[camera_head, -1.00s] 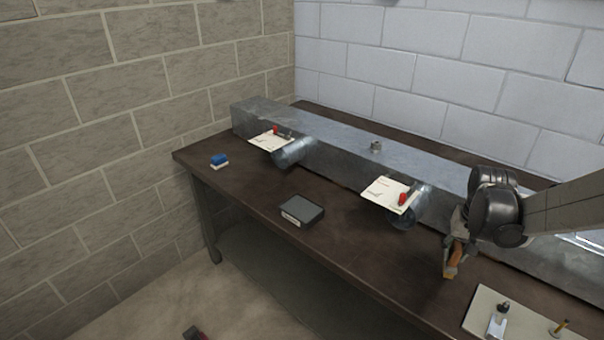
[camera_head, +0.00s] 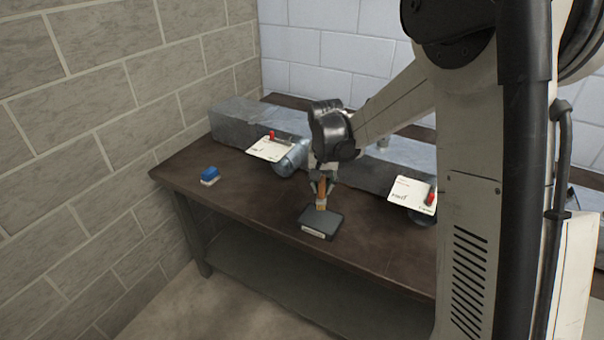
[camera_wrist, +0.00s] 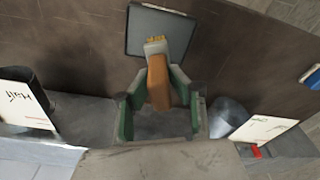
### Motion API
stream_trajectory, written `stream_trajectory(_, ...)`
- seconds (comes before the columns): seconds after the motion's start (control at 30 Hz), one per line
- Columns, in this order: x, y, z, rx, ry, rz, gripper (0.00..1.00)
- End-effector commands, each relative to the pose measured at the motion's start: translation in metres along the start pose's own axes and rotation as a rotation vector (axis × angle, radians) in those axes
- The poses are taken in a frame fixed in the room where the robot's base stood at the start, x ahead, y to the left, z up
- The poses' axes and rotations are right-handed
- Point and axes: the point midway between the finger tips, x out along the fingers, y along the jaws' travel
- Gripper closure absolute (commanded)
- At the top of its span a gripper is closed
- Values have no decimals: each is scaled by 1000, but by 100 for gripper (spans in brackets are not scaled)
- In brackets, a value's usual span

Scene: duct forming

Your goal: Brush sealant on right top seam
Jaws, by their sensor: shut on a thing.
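My gripper (camera_head: 322,180) is shut on an orange-handled brush (camera_head: 322,193), held with its bristles down above the dark square sealant tray (camera_head: 318,232). In the wrist view the brush (camera_wrist: 159,82) sits between the green-lined fingers, its yellow bristles over the tray (camera_wrist: 181,25); I cannot tell if they touch it. The long grey metal duct (camera_head: 235,122) lies along the back of the bench. Its left round branch (camera_head: 293,157) has a white card (camera_head: 266,150) on it. The right branch with its card (camera_head: 408,192) is partly hidden by my column.
A blue and white block (camera_head: 210,175) lies at the bench's left end. Red clips (camera_head: 272,134) stand by the cards. The brown bench top (camera_head: 255,190) is clear around the tray. My column hides the bench's right end.

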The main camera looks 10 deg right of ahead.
Motion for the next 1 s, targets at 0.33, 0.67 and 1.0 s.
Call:
stream_trajectory(0.33,14,0,0,11,0,1,100)
stream_trajectory(0.67,45,0,4,10,0,1,100)
stream_trajectory(1.0,59,0,6,10,0,1,100)
